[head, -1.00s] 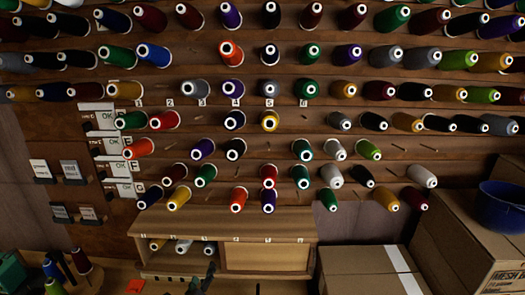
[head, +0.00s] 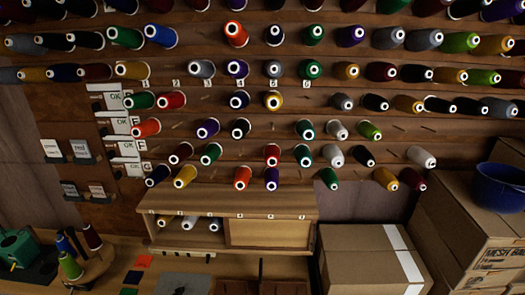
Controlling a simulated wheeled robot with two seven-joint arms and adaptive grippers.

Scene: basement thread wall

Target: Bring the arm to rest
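Neither of my grippers shows in the head view. The wall of thread spools (head: 271,101) fills the upper part, with several rows of coloured cones on pegs along wooden rails. Some pegs in the lower rows are bare. Below it stands a wooden cabinet (head: 270,201). Its left half is open with several spools (head: 188,223) lying inside, and its right half is closed by a panel (head: 268,233).
A bench (head: 120,262) along the bottom left holds a green device (head: 18,248), a round stand with spools (head: 70,267) and a grey mat (head: 184,283). Cardboard boxes (head: 362,268) stand at the right; a blue tub (head: 499,188) sits on one stack.

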